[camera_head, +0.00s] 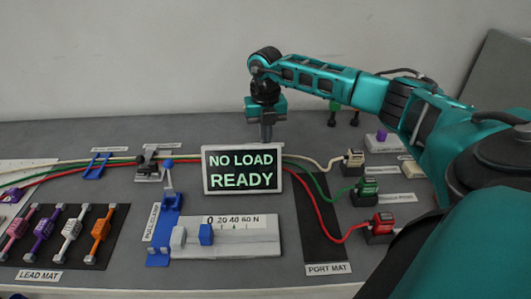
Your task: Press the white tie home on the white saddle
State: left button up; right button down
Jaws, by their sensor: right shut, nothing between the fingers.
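My right gripper (267,133) points down, shut and empty, just behind the top edge of the display sign. The sign hides what lies directly below the fingertips. A white cable (320,162) runs from the left, passes behind the sign and ends at a connector with a white label (352,160) on the right. I cannot clearly pick out the white tie or the white saddle; the sign may cover them. My left gripper is not in view.
The display sign (243,180) reads "NO LOAD READY". In front is a pull gauge (230,247) with blue parts. The lead mat (112,252) holds several coloured pieces. Green (318,184) and red (322,218) cables cross the port mat (312,248). A blue frame (97,165) stands back left.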

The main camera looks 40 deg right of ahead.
jog(key=shift+f, duration=0.25)
jog(key=shift+f+b, duration=0.4)
jog(key=shift+f, duration=0.1)
jog(key=shift+r, duration=0.1)
notch_tip(320, 180, up, 4)
jog(key=p, duration=0.4)
jog(key=shift+r, duration=0.45)
notch_tip(320, 180, up, 12)
jog(key=shift+f, duration=0.2)
jog(key=shift+s, duration=0.1)
